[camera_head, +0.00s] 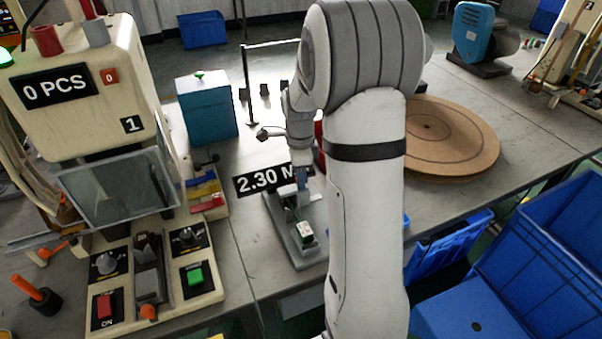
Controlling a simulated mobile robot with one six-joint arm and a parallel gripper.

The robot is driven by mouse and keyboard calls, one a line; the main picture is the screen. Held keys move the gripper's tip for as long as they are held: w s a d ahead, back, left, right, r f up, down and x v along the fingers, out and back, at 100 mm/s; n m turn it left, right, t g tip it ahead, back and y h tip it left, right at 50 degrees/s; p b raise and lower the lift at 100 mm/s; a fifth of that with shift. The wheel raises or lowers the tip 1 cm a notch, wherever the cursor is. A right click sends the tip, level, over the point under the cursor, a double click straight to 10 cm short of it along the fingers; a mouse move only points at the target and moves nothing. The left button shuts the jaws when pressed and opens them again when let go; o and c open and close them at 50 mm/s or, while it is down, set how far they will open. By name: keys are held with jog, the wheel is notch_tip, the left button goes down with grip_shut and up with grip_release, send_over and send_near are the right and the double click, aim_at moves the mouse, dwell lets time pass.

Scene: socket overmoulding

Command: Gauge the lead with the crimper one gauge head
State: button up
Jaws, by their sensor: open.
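Crimper one (85,75) stands at the left, with a "0 PCS" display and a "1" plate. A gauge head (307,262) with a grey base stands on the bench right of it. A black display (262,180) above it reads "2.30 M", and the rest is cut off by my arm. A small green and white piece (305,232) sits on the gauge base; I cannot tell whether it is the lead. My gripper (302,183) is over the back of the gauge head, small and partly hidden by my arm. It is open; contact with the lead cannot be made out.
A control panel (105,310) with red and green buttons fronts the crimper. A teal box (207,108) stands behind. A round brown board (447,140) lies right of my arm. Blue crates (560,235) fill the lower right. Some bare bench shows between crimper and gauge.

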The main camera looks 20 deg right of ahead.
jog(key=shift+c, duration=0.6)
grip_shut()
